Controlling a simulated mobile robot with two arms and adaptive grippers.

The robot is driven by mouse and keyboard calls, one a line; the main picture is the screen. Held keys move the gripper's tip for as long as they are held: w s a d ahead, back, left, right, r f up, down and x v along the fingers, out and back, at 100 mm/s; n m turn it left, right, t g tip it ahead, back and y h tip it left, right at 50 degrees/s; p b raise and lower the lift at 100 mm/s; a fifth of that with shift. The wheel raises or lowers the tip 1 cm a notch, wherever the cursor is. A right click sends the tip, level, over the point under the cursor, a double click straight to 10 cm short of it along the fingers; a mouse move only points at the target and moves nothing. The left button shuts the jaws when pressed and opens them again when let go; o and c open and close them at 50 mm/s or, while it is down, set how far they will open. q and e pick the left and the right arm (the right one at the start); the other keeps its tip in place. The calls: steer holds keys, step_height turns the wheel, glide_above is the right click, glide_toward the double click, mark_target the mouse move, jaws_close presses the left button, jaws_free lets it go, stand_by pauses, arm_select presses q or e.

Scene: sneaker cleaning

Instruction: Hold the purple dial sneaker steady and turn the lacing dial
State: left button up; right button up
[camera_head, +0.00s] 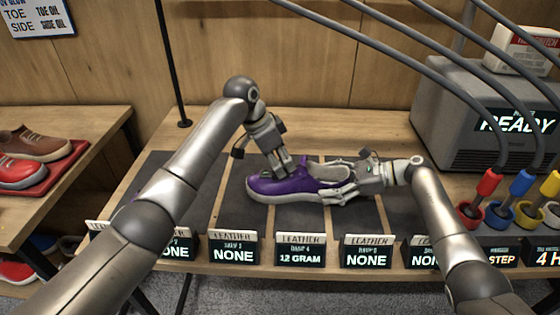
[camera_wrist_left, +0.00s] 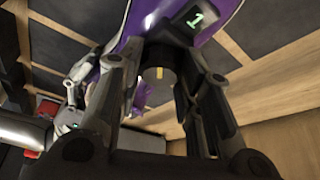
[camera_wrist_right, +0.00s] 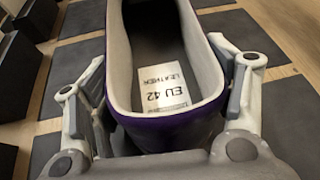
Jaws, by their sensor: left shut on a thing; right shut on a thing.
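The purple sneaker (camera_head: 270,187) with a white sole lies on the dark mats of the table, its toe to the left. My right gripper (camera_head: 345,187) is shut around the heel, one finger on each side. In the right wrist view the shoe's opening (camera_wrist_right: 165,45) shows an insole label reading EU 42 LEATHER. My left gripper (camera_head: 283,172) comes down from above onto the front upper, where the dial sits. In the left wrist view its fingers close around the round dark dial (camera_wrist_left: 160,78), which has a yellow mark. A small display (camera_wrist_left: 196,20) beside it reads 1.
Label stands (camera_head: 300,249) line the table's front edge; the one before the sneaker reads 12 GRAM. A grey machine (camera_head: 490,115) showing READY stands at the right, with coloured plugs (camera_head: 488,184) in front. Brown and red shoes (camera_head: 35,145) lie on a left table.

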arm_select(q)
steer(key=o, duration=1)
steer(key=shift+o, duration=0.2)
steer(key=v, duration=1.2)
steer(key=shift+d, duration=0.1)
